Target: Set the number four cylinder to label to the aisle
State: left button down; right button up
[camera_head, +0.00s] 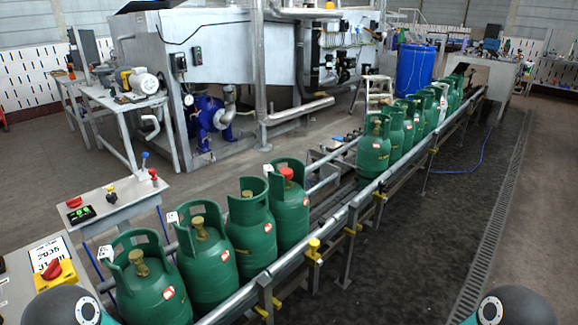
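Green gas cylinders stand upright in a row on the conveyor (345,212). The near group has a first cylinder (150,300), a second (203,275), a third (250,235) and a fourth with a red cap (290,215). The first, second and fourth show a small red-and-white label on the side toward the right-hand aisle (425,225). I make out no such label on the third. I cannot tell from which end number four is counted. Neither gripper is in view; only dark rounded parts of my arms show at the bottom corners.
Several more green cylinders (374,155) stand farther along the conveyor, after a gap. Metal rails and posts with yellow knobs (314,245) edge the conveyor. A control panel (110,205) and a red-yellow emergency stop (54,272) stand left.

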aim_at(288, 200)
jog(key=z, duration=0.5)
jog(key=i, duration=0.95)
jog(key=z, duration=0.5)
jog(key=i, duration=1.2)
jog(key=u, duration=0.9)
